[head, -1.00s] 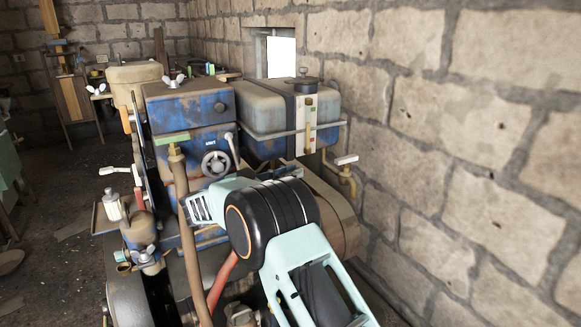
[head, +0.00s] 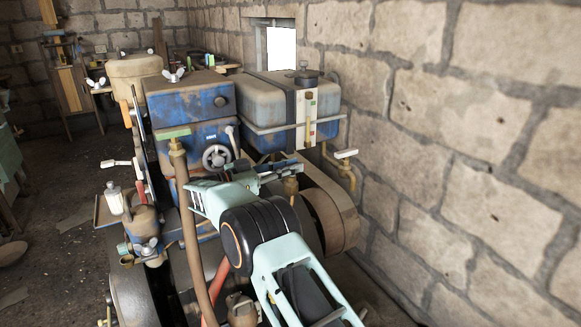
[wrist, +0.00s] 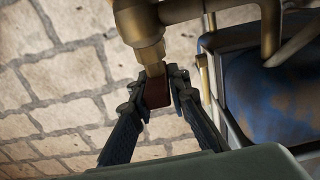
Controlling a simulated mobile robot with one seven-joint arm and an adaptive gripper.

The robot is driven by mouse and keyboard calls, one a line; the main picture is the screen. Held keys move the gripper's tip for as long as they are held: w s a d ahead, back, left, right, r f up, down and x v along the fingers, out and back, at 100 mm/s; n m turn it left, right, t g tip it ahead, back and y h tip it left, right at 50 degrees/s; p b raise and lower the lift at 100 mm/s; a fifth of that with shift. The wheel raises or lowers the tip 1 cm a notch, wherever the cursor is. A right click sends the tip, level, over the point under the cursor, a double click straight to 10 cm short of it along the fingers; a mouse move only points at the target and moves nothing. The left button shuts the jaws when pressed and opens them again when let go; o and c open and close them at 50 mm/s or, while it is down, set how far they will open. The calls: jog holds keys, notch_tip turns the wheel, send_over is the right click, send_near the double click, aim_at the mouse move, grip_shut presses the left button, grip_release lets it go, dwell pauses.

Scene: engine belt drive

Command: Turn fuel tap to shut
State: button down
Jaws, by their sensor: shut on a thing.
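In the wrist view, my gripper (wrist: 158,88) is shut on a small dark red-brown handle (wrist: 157,93). The handle sits at the end of a brass tap body (wrist: 151,52), which I take to be the fuel tap. In the head view, my gripper (head: 290,166) reaches right, just below the blue-grey fuel tank (head: 270,104). A brass fitting (head: 291,187) shows just under the fingers. The held handle is hidden in that view, and I cannot tell its exact turn angle.
A brass pipe with a pale lever (head: 346,154) stands right of the tank, near the stone wall (head: 440,170). A blue engine box (head: 188,102) is on the left. A brown upright pipe (head: 188,220) stands close to my arm. Brass pipes (wrist: 235,8) crowd the gripper.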

jog(key=shift+d+r, duration=0.1)
jog(key=shift+r, duration=0.05)
jog(key=c, duration=1.8)
grip_release()
jog(key=shift+c, duration=0.2)
jog(key=v, duration=1.2)
